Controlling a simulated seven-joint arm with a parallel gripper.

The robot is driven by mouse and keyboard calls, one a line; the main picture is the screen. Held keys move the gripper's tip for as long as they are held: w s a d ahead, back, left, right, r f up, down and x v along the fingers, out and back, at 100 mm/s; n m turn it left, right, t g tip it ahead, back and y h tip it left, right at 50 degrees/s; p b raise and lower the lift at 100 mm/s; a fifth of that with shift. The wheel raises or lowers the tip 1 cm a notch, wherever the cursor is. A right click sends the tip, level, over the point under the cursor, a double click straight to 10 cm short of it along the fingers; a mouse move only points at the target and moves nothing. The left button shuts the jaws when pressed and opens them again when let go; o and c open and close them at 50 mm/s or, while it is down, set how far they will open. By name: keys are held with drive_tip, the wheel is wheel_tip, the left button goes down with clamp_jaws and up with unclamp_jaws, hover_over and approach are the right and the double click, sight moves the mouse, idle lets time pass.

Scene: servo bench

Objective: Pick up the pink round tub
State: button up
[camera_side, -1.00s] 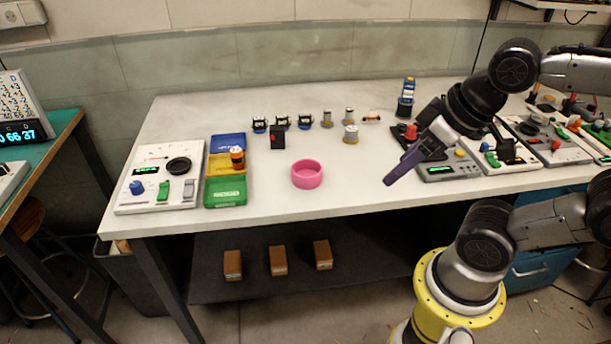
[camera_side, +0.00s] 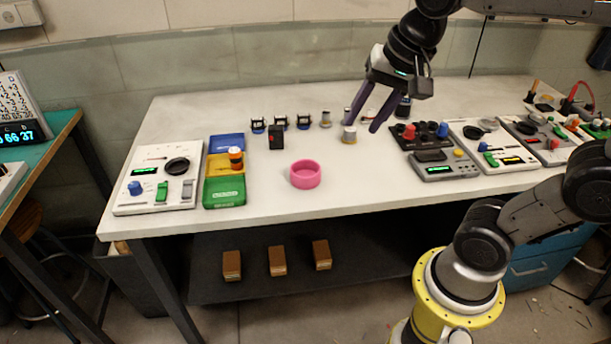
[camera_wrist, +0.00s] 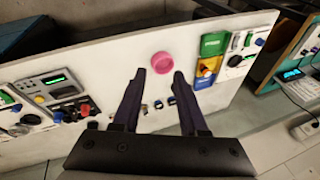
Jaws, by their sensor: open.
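The pink round tub (camera_side: 305,175) stands upright on the white bench near its front edge, just right of the coloured trays. In the wrist view the tub (camera_wrist: 163,62) shows just beyond the fingertips, a little above the space between them. My gripper (camera_side: 362,128) has two purple fingers pointing down, spread apart and empty. It is to the right of the tub and farther back, over the small metal parts. The gripper (camera_wrist: 159,74) also shows open in the wrist view. Nothing touches the tub.
Blue, yellow and green trays (camera_side: 225,192) and a white control panel (camera_side: 158,178) lie left of the tub. Several small motors and cylinders (camera_side: 303,122) stand behind it. More control panels (camera_side: 445,165) lie to the right. The bench around the tub is clear.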

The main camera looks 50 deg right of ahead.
drive_tip(key=w+d+f+m+g, duration=0.2)
drive_tip(key=w+m, duration=0.2)
drive_tip(key=w, duration=0.3)
drive_tip(key=m+g, duration=0.2)
drive_tip(key=m, duration=0.1)
hover_over(317, 174)
wheel_tip(317, 174, down, 16)
drive_tip(key=shift+f, duration=3.25)
drive_tip(key=shift+c, duration=0.3)
clamp_jaws()
drive_tip(key=shift+w, duration=0.1)
